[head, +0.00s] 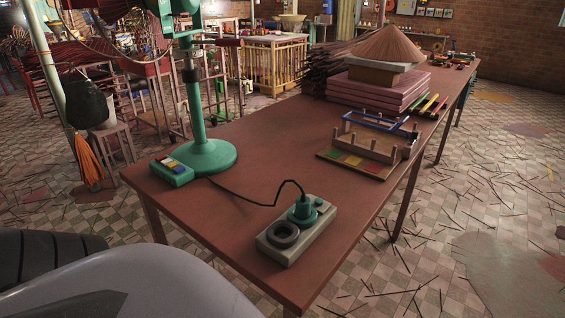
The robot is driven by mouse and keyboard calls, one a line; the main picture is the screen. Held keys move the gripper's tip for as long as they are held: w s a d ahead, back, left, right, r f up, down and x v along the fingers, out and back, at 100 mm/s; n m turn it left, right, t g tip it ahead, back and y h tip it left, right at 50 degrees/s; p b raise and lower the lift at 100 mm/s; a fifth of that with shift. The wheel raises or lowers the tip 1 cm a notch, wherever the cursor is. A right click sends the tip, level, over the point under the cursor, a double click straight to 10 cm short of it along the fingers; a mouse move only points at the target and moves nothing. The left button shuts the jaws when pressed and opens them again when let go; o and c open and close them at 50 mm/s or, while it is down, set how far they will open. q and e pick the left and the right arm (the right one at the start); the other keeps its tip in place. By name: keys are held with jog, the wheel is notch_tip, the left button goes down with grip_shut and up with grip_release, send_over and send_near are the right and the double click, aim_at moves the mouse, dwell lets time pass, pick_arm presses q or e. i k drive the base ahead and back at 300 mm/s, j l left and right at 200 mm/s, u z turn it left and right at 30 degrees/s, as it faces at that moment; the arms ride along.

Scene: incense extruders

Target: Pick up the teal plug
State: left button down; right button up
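The teal plug (302,211) stands upright in the far socket of a grey socket block (293,243) near the front of the long reddish-brown table. A black cord (244,197) runs from the plug left across the table toward the base of a teal stand. The block's near socket (283,236) is empty and shows a dark round ring. A small teal button (318,201) sits at the block's far end. Neither of my grippers is in view.
The teal stand (200,135) rises from the table's left side, with a teal box of coloured buttons (172,171) beside its base. A wooden rack (372,143) and stacked pink slabs (378,92) stand farther back. Bare table (225,225) surrounds the block.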

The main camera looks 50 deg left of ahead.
aim_at(303, 210)
jog(key=i+j+u, duration=0.1)
jog(key=u, duration=1.25)
jog(key=j+z, duration=0.25)
jog(key=j, duration=1)
jog(key=i, duration=0.05)
